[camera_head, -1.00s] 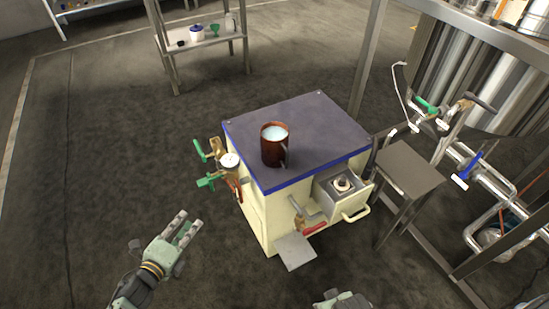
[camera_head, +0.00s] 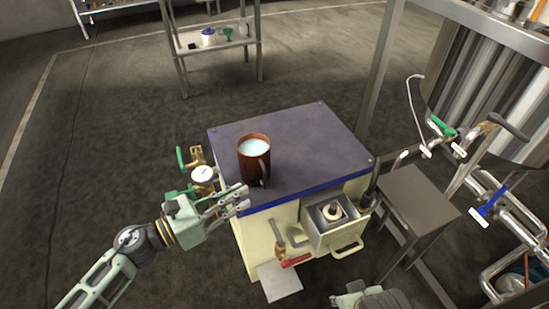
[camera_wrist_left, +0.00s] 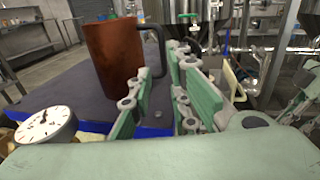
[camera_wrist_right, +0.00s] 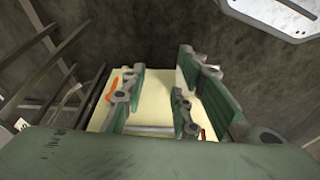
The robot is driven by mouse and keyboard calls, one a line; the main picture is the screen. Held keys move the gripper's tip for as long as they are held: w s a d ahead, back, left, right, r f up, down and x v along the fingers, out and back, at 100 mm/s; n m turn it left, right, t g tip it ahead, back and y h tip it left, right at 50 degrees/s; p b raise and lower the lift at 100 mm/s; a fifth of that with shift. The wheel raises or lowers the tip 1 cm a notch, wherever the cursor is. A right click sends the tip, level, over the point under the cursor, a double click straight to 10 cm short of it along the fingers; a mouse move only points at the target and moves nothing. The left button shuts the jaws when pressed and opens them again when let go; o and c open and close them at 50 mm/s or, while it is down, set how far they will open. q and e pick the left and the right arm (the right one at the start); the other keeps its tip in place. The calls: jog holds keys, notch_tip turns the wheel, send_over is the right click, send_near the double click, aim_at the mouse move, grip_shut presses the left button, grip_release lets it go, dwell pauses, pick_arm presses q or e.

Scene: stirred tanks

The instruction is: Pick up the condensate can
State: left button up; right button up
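The condensate can (camera_head: 253,160) is a reddish-brown mug-shaped can with pale liquid inside. It stands upright near the front left part of the dark cabinet top, its handle toward the front right. It also shows large in the left wrist view (camera_wrist_left: 115,58). My left gripper (camera_head: 238,198) is at the cabinet's front left edge, just short of the can. Its fingers are apart with nothing between them, and the handle is just beyond them in the left wrist view. My right gripper (camera_wrist_right: 155,95) is low in front of the cabinet, open and empty.
The cabinet top (camera_head: 310,140) has a blue edge and is otherwise clear. A pressure gauge (camera_head: 203,174) and green-handled valves stick out at its left. An open drawer (camera_head: 335,222) juts from the front. A grey stand (camera_head: 418,192) and steel tank (camera_head: 490,85) are at right.

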aim_at(265, 188)
pick_arm(q)
jog(key=shift+x, duration=0.9)
jog(key=shift+w+d+r, duration=0.15)
jog(key=shift+w+d, duration=0.15)
jog(key=shift+d, duration=0.35)
jog(key=x, duration=0.5)
jog(key=shift+s+d+f, duration=0.1)
jog(key=shift+f, duration=0.15)
pick_arm(e)
jog(key=shift+w+d+f, duration=0.1)
jog(key=shift+d+f, duration=0.05)
jog(key=shift+f, duration=0.65)
pick_arm(q)
jog(key=shift+c, duration=0.4)
grip_shut()
jog(key=shift+r, duration=0.15)
